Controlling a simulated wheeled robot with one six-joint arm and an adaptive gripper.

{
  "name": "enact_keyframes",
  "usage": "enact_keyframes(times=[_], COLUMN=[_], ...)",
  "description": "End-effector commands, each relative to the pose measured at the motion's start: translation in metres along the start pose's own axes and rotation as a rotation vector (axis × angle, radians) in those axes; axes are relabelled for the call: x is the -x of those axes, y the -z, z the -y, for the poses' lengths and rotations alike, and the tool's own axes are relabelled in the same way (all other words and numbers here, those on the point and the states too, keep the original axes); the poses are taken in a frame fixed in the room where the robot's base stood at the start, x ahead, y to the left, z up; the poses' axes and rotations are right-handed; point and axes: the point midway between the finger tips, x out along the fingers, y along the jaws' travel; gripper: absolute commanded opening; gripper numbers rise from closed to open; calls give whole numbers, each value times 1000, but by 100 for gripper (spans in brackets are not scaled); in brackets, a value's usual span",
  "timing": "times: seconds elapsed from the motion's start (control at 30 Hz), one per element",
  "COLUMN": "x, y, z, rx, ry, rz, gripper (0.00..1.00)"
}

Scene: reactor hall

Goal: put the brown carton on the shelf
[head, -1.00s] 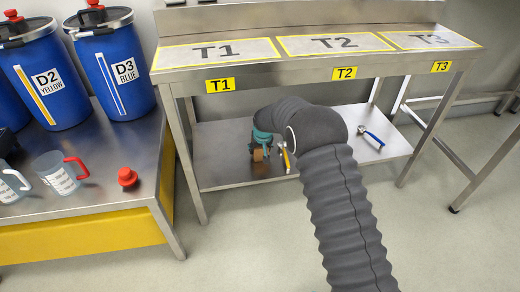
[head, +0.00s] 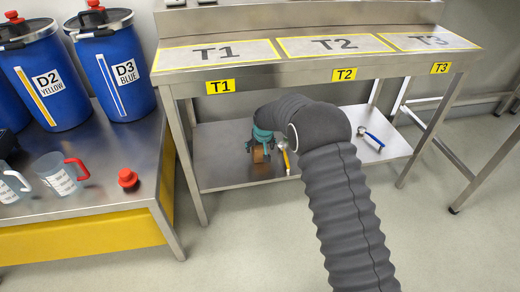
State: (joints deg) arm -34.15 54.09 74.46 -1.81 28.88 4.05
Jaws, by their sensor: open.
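The brown carton (head: 259,155) is small in view and stands on the steel lower shelf (head: 217,172) of the table marked T1, T2 and T3. My gripper (head: 259,147) has teal fingers and is open, just above and around the top of the carton, with a finger to each side. Whether a finger still touches the carton cannot be told at this size. My dark grey arm hides part of the shelf to the right of it.
A yellow-handled tool (head: 284,157) lies just right of the carton, and a blue-handled tool (head: 373,140) farther right. A side table (head: 112,190) at left bears blue drums (head: 112,75), jugs (head: 57,175) and a red-capped item (head: 128,179).

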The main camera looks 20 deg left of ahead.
Motion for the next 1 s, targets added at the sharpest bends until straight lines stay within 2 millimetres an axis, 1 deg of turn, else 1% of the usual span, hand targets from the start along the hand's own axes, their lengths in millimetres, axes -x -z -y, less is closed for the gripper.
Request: enact_keyframes(times=[0.03, 0.3, 0.4, 0.5, 0.7, 1.0], x=[12, 66, 82, 93, 103, 104], y=[1, 1, 0, 0, 0, -1], z=[0, 0, 0, 0, 0, 0], rx=[0, 0, 0, 0, 0, 0], ry=[0, 0, 0, 0, 0, 0], rz=[-1, -2, -1, 0, 0, 1], gripper=[85, 85, 85, 85, 85, 85])
